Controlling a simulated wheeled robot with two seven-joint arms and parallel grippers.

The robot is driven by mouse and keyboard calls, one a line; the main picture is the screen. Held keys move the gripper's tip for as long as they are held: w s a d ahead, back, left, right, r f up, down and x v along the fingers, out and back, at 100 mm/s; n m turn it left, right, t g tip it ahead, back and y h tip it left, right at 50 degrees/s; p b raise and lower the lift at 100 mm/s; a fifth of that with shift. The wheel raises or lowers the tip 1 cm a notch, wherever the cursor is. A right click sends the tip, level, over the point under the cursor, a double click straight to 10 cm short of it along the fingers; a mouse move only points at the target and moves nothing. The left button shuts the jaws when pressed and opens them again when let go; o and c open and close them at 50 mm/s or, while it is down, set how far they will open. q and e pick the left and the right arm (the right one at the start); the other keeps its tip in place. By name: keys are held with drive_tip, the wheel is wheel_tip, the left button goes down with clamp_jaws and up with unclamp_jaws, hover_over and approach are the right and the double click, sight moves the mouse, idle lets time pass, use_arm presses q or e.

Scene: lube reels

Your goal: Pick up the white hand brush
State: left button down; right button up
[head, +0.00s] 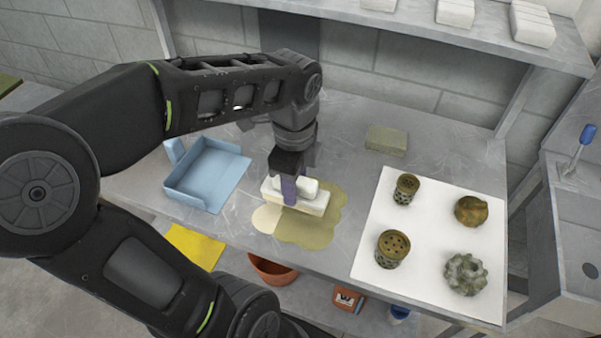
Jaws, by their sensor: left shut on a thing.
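The white hand brush (311,199) is a pale block with a raised grip on top, near the middle of the grey workbench in the head view. My left gripper (290,190) comes down over it from above and is shut on its grip. The brush is at an olive-coloured spill (310,230) on the bench. I cannot tell whether its underside touches the bench. My right gripper is not in view.
A blue dustpan-like tray (207,172) lies left of the brush. A green-grey block (386,139) sits behind to the right. A white mat (428,235) at right bears several dirty metal parts. Below are a yellow cloth (194,245) and an orange-brown bucket (270,271).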

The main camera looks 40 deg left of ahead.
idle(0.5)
use_arm(q)
drive_tip(key=c, duration=1.4)
unclamp_jaws()
drive_tip(key=c, duration=0.6)
drive_tip(key=shift+c, duration=0.2)
